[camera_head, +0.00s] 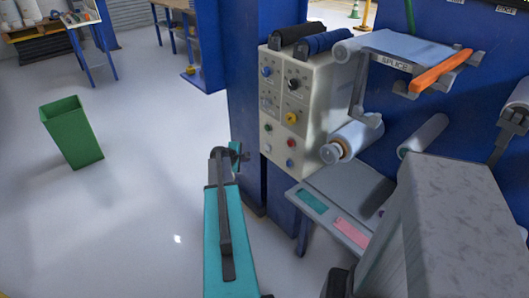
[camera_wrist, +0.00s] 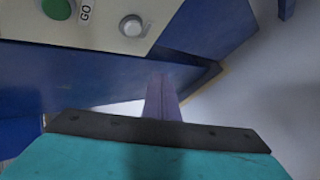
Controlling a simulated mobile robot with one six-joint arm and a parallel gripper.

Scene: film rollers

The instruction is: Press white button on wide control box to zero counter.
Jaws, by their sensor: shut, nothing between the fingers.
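The control box (camera_head: 312,95) is a beige panel on a blue machine frame, with several coloured buttons and knobs. Its white button (camera_head: 267,148) is low on the left side of the face, just below a green one. In the wrist view the white button (camera_wrist: 131,26) is at the top, right of a green button (camera_wrist: 57,8) labelled "GO". My gripper (camera_head: 240,152) is shut and empty, just left of the box's lower left edge. In the wrist view the closed fingers (camera_wrist: 163,82) point toward the blue frame below the panel and appear apart from the button.
Rollers (camera_head: 350,142) and an orange bar (camera_head: 440,72) stick out right of the box. A grey shelf (camera_head: 345,190) with coloured pads is below. A green bin (camera_head: 72,132) stands at the left. The floor between bin and arm is clear.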

